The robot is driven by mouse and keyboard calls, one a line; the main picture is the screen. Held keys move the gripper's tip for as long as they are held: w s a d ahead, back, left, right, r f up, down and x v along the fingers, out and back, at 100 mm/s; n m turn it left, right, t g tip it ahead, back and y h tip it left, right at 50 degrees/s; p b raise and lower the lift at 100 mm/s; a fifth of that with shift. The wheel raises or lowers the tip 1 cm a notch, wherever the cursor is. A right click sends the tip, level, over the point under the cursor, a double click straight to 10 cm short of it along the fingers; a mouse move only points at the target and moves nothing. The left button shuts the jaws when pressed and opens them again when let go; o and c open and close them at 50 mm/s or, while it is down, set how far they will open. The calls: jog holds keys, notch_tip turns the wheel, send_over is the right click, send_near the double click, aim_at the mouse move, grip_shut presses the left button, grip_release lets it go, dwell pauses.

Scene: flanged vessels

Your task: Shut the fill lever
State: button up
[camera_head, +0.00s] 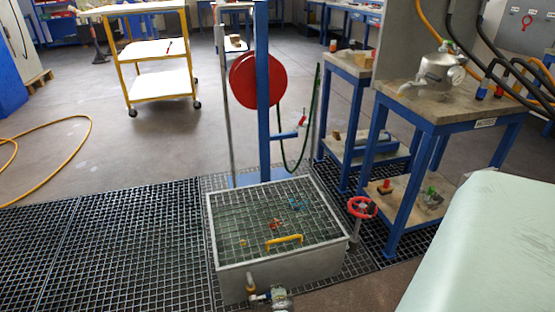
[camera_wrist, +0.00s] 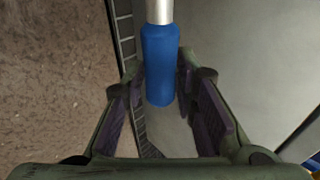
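In the wrist view a blue lever grip (camera_wrist: 160,62) with a silver shaft at its upper end points down between the fingers of my gripper (camera_wrist: 178,112). The two fingers stand apart on either side of it, with a gap visible on the right; I cannot tell whether the left pad touches it. I cannot tell for sure that this is the same lever. My gripper is not clearly seen in the head view.
The grey tank (camera_head: 240,275) has a mesh top and a yellow handle (camera_head: 285,241). A red handwheel (camera_head: 362,207) stands at its right. Blue-legged tables (camera_head: 447,112) are farther right. Dark floor grating (camera_head: 110,245) lies left; a yellow trolley (camera_head: 160,85) stands behind.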

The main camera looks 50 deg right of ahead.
jog(key=shift+o, duration=1.3)
jog(key=shift+a, duration=0.1)
